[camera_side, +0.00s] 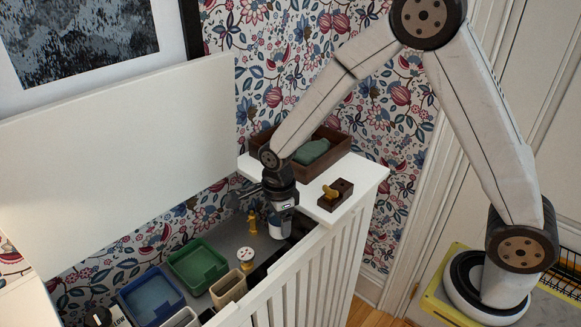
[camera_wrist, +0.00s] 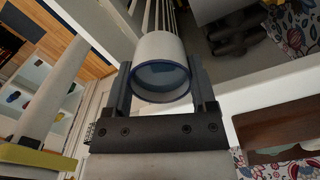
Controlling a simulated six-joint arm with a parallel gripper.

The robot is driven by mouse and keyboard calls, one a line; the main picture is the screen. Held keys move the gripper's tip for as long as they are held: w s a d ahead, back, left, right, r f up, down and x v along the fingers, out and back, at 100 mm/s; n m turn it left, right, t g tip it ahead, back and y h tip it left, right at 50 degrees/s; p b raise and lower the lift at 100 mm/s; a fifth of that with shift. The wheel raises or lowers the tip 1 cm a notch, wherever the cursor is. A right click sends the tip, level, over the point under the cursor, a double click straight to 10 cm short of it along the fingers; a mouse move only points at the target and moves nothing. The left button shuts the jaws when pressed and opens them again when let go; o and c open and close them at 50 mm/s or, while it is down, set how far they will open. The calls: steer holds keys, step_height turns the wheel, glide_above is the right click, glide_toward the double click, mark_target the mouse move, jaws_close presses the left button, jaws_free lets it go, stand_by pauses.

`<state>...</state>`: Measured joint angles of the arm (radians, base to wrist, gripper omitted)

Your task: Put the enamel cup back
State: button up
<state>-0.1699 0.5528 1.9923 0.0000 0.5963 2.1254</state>
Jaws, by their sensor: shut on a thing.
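The enamel cup (camera_wrist: 160,50) is white with a blue rim and fills the middle of the wrist view, its open mouth facing the camera. My gripper (camera_wrist: 161,88) is shut on it, one dark finger on each side. In the side view the gripper (camera_side: 281,212) points down into the open white slatted box, near its right end, with the cup (camera_side: 279,230) at its tips. I cannot tell whether the cup touches the grey floor of the box.
Inside the box stand a yellow figure (camera_side: 252,224), a white round item (camera_side: 246,256), a green bin (camera_side: 190,270), a blue bin (camera_side: 152,305) and a beige bin (camera_side: 229,292). The white ledge (camera_side: 368,176) holds a wooden tray (camera_side: 338,151) and a small wooden block (camera_side: 342,196) with a yellow piece.

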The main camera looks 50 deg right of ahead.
steer(key=shift+r, duration=0.15)
step_height(320, 180, up, 20)
steer(key=s+d, duration=1.6)
steer(key=d, duration=0.4)
steer(key=f, duration=0.5)
steer(key=shift+a, duration=0.3)
steer(key=shift+w+f, duration=0.1)
steer(key=shift+w, duration=0.05)
